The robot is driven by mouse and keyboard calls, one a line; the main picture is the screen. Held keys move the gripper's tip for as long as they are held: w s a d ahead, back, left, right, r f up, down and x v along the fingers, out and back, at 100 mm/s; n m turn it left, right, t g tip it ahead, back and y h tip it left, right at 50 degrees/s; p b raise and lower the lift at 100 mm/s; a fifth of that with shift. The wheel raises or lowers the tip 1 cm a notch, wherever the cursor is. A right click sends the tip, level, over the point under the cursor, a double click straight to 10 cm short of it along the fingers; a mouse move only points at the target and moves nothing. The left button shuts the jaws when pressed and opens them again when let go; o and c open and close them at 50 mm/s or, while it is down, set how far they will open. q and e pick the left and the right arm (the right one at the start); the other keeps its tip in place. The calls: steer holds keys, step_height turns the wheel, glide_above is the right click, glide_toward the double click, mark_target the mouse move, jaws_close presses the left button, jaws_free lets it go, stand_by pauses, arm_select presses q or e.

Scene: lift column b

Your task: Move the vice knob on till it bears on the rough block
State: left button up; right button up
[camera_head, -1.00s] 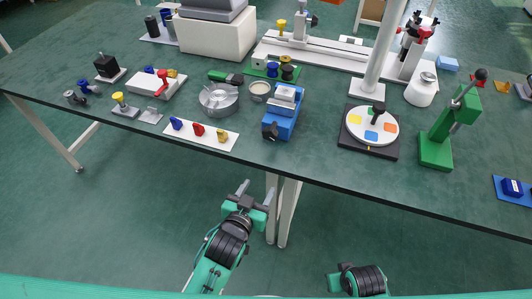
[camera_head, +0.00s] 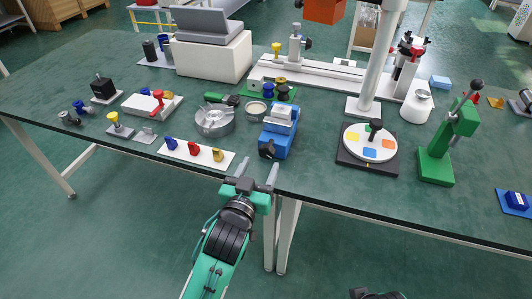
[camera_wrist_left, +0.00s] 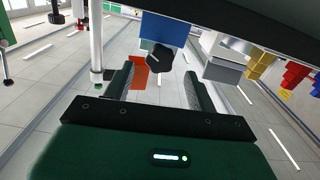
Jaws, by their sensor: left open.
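The vice (camera_head: 276,145) is blue with grey-white jaws and stands near the front edge of the table. Its black knob (camera_head: 267,150) faces that edge. A pale block (camera_head: 284,113) shows at the top of the vice; whether the knob's screw bears on it cannot be told. My left gripper (camera_head: 258,171) is open and empty, at the table's edge just short of the knob. In the left wrist view the knob (camera_wrist_left: 160,58) lies ahead of the gap between the open fingers (camera_wrist_left: 159,86), with the blue vice body (camera_wrist_left: 154,29) behind it.
A white plate (camera_head: 190,157) with blue, red and yellow knobs lies left of the vice. A round metal dish (camera_head: 214,121) stands behind the plate. A dial on a dark base (camera_head: 350,164) and a green lever press (camera_head: 435,165) stand to the right.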

mark_target(266, 154)
arm_select(q)
steer(key=x, duration=0.5)
steer(key=shift+w+d, duration=0.15)
steer(key=shift+w, duration=0.15)
steer(key=c, duration=1)
